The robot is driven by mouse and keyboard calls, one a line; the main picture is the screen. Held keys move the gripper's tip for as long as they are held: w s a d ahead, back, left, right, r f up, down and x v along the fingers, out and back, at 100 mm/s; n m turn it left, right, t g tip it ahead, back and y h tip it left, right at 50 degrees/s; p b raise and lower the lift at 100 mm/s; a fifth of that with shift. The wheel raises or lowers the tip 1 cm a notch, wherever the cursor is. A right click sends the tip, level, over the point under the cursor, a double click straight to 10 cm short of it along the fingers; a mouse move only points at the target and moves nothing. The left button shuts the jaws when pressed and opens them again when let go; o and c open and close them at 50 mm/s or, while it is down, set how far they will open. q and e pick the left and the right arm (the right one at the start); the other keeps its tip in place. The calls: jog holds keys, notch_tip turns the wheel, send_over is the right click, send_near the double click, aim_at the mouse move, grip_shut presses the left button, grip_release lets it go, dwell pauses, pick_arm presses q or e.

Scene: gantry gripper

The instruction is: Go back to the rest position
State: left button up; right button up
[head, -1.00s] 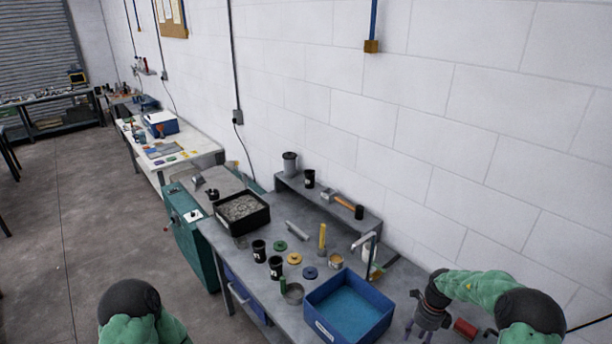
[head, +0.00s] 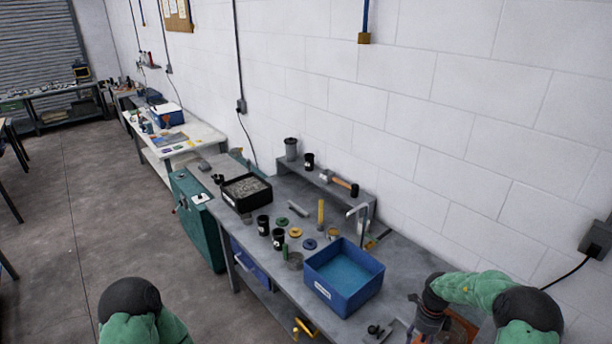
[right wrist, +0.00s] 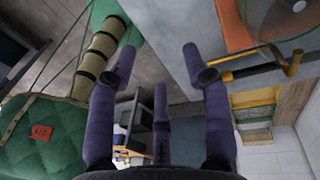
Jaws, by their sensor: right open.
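My right arm comes in at the lower right of the head view, bent over the near end of the bench. Its gripper (head: 428,326) is partly cut off by the bottom edge. In the right wrist view the purple fingers of my right gripper (right wrist: 158,62) are spread apart with nothing between them. Only a green and black part of my left arm shows at the bottom left of the head view; the left gripper is out of view.
The grey bench (head: 415,262) holds a blue bin (head: 322,292), a black tray (head: 235,203) of small parts, black cups and a raised shelf (head: 318,186). A teal cabinet (head: 197,232) stands at its far end. The floor (head: 75,230) at left is open.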

jog(key=s+d+f+n+h, duration=0.2)
jog(key=s+f+n+h, duration=0.2)
jog(key=f+n+h, duration=0.15)
jog(key=s+a+f+n+t+y, duration=0.1)
jog(key=s+a+f+n+t, duration=0.1)
jog(key=a+f+n+t, duration=0.4)
jog(key=s+a+r+n+g+y, duration=0.3)
jog(key=s+a+n+y, duration=0.5)
jog(key=s+a+n, duration=0.9)
pick_arm(q)
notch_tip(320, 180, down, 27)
jog(key=b, duration=2.6)
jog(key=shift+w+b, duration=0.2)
jog(key=shift+b, duration=0.2)
pick_arm(e)
jog(key=a+f+m, duration=0.1)
jog(key=a+f, duration=0.1)
jog(key=f, duration=1.1)
jog(key=s+a+f+m, duration=0.1)
jog(key=a+f+m, duration=0.1)
jog(key=f, duration=1.2)
jog(key=shift+f+g, duration=0.25)
jog(key=shift+g, duration=0.15)
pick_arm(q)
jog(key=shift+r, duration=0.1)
pick_arm(e)
jog(key=shift+a+m+h, duration=0.1)
jog(key=shift+m+h, duration=0.15)
